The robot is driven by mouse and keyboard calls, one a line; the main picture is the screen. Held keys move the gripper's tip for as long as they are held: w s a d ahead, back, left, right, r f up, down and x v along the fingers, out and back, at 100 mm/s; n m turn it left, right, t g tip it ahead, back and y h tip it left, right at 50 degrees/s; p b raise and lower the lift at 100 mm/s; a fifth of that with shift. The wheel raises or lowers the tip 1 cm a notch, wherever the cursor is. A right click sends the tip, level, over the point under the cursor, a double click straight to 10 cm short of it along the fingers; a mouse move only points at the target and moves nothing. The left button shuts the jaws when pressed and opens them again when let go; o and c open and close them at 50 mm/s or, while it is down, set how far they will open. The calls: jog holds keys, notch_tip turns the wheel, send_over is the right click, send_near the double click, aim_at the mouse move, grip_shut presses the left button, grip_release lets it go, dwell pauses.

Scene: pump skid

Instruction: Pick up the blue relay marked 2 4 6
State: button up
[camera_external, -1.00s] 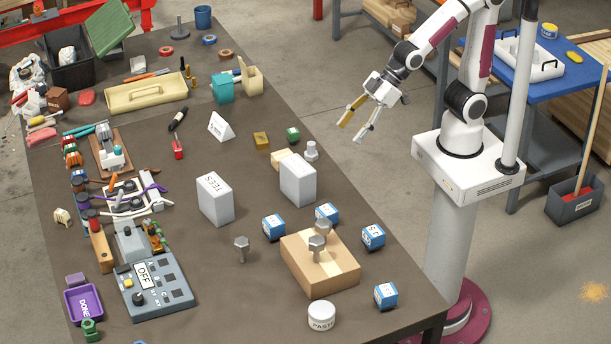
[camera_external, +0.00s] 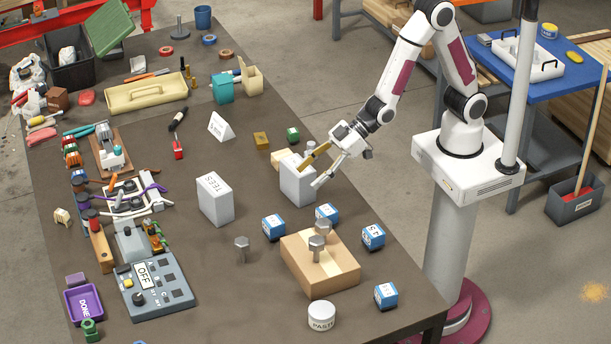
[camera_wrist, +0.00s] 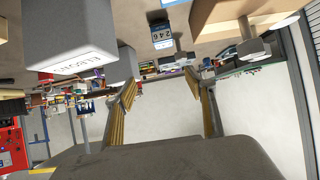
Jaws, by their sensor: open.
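A blue and white relay marked 2 4 6 (camera_wrist: 162,38) stands on the table in the wrist view, beyond my open fingers. It appears to be the blue relay (camera_external: 273,227) left of the cardboard box in the external view, but its marking is too small to read there. Other blue relays stand right of it (camera_external: 327,214), by the cardboard box's right side (camera_external: 373,236) and near the front edge (camera_external: 386,295). My gripper (camera_external: 310,174) is open and empty, overlapping the nearer white box in the external view. Its two fingers (camera_wrist: 160,82) are spread in the wrist view.
The white ELBOWS box (camera_wrist: 75,38) looms close at left in the wrist view; it also shows in the external view (camera_external: 293,186). The TEES box (camera_external: 215,199) stands left of it. A cardboard box (camera_external: 320,276) carries bolts. A paste jar (camera_external: 321,315) stands in front.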

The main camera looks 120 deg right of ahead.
jog(key=t, duration=0.1)
send_near(280, 218)
jog(key=shift+w+f+t, duration=0.4)
jog(key=shift+w+f, duration=0.2)
jog(key=shift+f, duration=0.1)
jog(key=shift+x, duration=1.3)
jog(key=shift+x, duration=2.6)
jog(key=shift+s+f, duration=0.1)
jog(key=shift+f, duration=0.05)
jog(key=c, duration=1.3)
